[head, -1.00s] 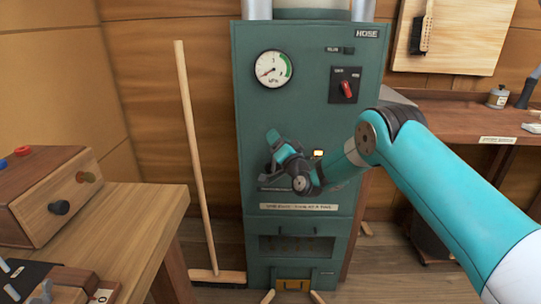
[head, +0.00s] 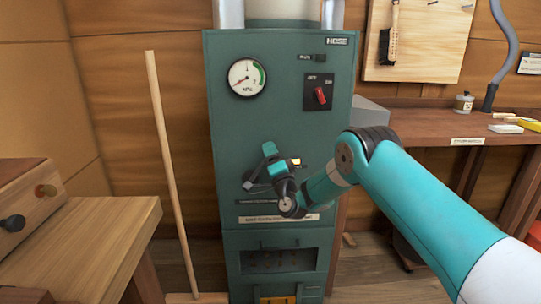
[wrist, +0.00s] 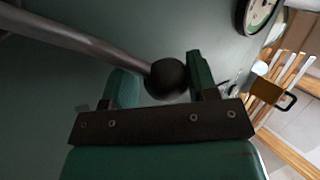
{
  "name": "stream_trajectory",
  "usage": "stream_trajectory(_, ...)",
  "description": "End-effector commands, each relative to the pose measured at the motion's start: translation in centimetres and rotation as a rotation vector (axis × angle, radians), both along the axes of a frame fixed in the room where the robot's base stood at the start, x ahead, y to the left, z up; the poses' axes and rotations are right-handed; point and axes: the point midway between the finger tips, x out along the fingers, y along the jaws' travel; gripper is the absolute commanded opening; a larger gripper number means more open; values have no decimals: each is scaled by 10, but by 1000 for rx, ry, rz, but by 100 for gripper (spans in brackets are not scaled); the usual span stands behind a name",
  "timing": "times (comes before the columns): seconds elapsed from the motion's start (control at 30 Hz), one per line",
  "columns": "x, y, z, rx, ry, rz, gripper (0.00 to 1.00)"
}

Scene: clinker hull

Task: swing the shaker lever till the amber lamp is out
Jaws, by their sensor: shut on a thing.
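The shaker lever (wrist: 100,42) shows in the wrist view as a grey metal rod ending in a black ball knob (wrist: 167,79). My gripper (wrist: 163,80) is shut on the knob, with a green finger on each side of it. In the head view my gripper (head: 250,180) is in front of the green cabinet, and my own wrist hides most of the lever. The amber lamp (head: 297,162) is just right of my wrist on the cabinet front and looks lit, partly covered by my arm.
The green cabinet (head: 226,120) carries a dial gauge (head: 247,77) and a red switch (head: 320,95) above the lever. A broom handle (head: 170,165) leans on the wall at left. A wooden bench (head: 85,235) stands at front left, and a workbench (head: 430,128) at right.

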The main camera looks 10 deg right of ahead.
Motion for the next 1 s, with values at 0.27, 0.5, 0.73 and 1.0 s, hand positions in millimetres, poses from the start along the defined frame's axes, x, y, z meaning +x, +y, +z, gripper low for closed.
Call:
stream_trajectory(0.27,-1,2,-3,8,8,9,60)
stream_trajectory(0.5,-1,1,-2,3,4,4,78)
stream_trajectory(0.73,-2,0,-5,3,3,2,78)
stream_trajectory(1.0,-12,-2,-18,2,2,0,78)
